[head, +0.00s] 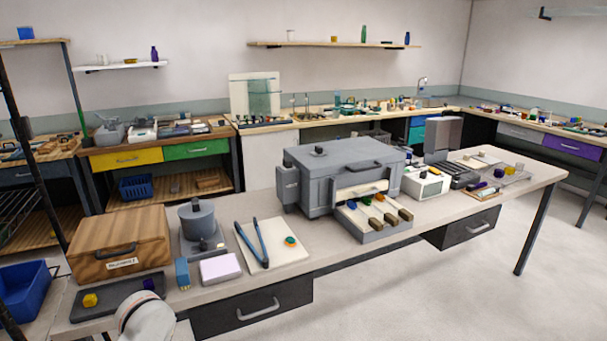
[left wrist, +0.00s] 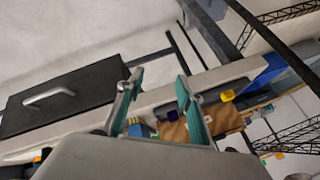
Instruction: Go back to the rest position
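My left gripper (left wrist: 160,78) shows in the left wrist view with its two teal fingers spread apart and nothing between them. It hangs in front of the long workbench, whose dark drawer (left wrist: 65,100) is at the left of that view. In the head view a white rounded link of my arm shows at the bottom left, in front of the bench; the fingers are out of that view. My right gripper is in neither view. On the bench (head: 340,248), a grey furnace (head: 345,160) has a tray (head: 372,236) of several rods with wooden ends in front.
A wooden box (head: 120,240), a dark tray (head: 118,304) with a yellow piece, a lilac block (head: 220,268) and a cream board (head: 290,252) with blue tongs (head: 253,244) occupy the bench's left part. The floor (head: 430,300) in front is clear.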

